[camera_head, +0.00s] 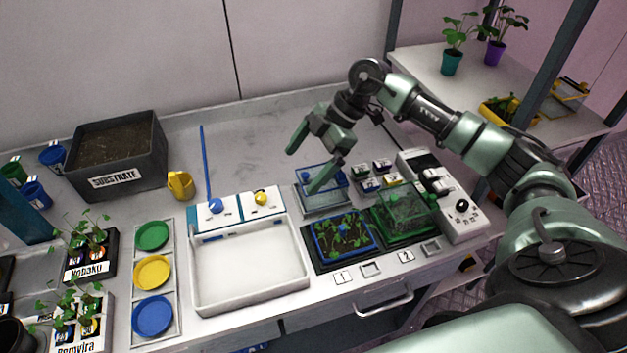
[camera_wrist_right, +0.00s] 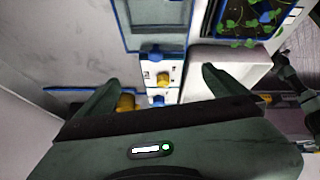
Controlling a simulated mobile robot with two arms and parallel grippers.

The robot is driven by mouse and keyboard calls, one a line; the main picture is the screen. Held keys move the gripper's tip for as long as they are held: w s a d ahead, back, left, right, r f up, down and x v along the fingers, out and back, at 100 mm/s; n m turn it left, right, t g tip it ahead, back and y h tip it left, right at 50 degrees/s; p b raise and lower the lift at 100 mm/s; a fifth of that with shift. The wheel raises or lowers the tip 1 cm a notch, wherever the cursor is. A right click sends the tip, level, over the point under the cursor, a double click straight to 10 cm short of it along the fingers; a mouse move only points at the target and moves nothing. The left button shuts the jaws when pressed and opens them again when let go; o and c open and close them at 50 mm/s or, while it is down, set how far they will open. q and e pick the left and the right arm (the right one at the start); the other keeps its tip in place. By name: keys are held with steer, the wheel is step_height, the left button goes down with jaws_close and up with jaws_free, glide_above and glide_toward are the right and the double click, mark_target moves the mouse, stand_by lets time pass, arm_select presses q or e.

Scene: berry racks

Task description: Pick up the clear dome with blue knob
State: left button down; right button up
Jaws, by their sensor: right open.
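The clear dome (camera_head: 333,197) with blue edges sits on the table behind the blue-rimmed seedling tray (camera_head: 342,237). A blue-edged clear shape, apparently this dome, also shows at the top of the right wrist view (camera_wrist_right: 155,14), with a blue knob (camera_wrist_right: 152,51) near its edge. My right gripper (camera_head: 306,166) is open and empty. It appears above the dome's left side, and one finger overlaps the dome in the head view. I cannot tell the height gap. In the wrist view the open fingers (camera_wrist_right: 158,82) point towards the knobs. My left gripper is not in view.
A green-edged clear cover (camera_head: 408,211) stands on the right tray. A white tray (camera_head: 250,283) and a panel with blue and yellow knobs (camera_head: 240,207) lie to the left. A white device (camera_head: 446,197) stands right. The back of the table is mostly clear.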

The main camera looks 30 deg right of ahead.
steer(key=d+h, duration=0.1)
steer(key=d, duration=0.1)
steer(key=d+m+h, duration=0.1)
steer(key=d, duration=0.2)
steer(key=shift+s+d+f+m+g, duration=0.15)
steer(key=shift+d+f+m+g, duration=0.05)
steer(key=shift+d+m+g, duration=0.15)
steer(key=shift+s+d+f, duration=0.1)
steer(key=shift+d+f, duration=0.1)
steer(key=shift+d, duration=0.05)
steer(key=x, duration=0.2)
steer(key=p+x, duration=0.1)
steer(key=x, duration=0.1)
steer(key=p+x, duration=0.1)
steer(key=x, duration=0.1)
steer(key=shift+s+d+f, duration=0.2)
steer(key=shift+f, duration=0.1)
steer(key=shift+a+f, duration=0.15)
steer(key=shift+f, duration=0.25)
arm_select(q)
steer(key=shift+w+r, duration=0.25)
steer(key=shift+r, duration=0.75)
arm_select(e)
steer(key=shift+c, duration=0.3)
steer(key=c, duration=1.3)
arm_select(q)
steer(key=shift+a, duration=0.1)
arm_select(e)
steer(key=shift+c, duration=0.2)
steer(key=shift+r, duration=0.15)
